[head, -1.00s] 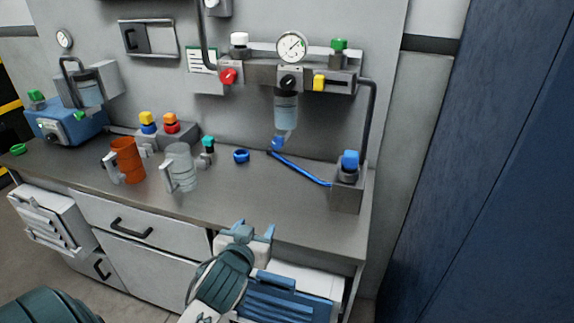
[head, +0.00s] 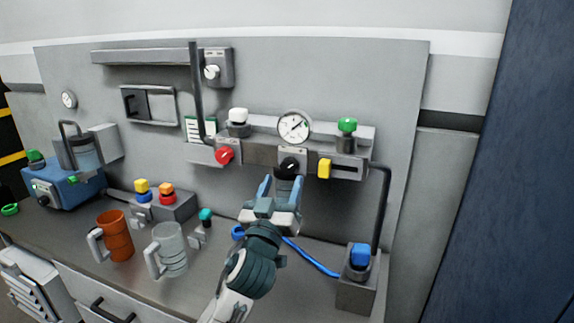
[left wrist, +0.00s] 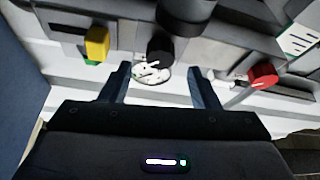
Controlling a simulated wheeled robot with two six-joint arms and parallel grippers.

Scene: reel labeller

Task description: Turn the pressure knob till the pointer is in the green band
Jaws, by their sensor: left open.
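The black pressure knob (head: 289,165) sits on the grey regulator block below the round white gauge (head: 294,126). The gauge has a dark pointer and a small green band on its right side; the pointer slants to upper right, but I cannot tell whether it is in the band. My left gripper (head: 283,188) is open and empty, just below and in front of the knob. In the left wrist view the knob (left wrist: 160,52) shows beyond and between the two open fingers (left wrist: 157,84), apart from them. My right gripper is not in view.
A red knob (head: 224,155) is left of the black knob and a yellow one (head: 324,168) is close on its right. A green-topped valve (head: 347,126) stands above right. An orange mug (head: 117,237) and a clear mug (head: 170,250) stand on the bench.

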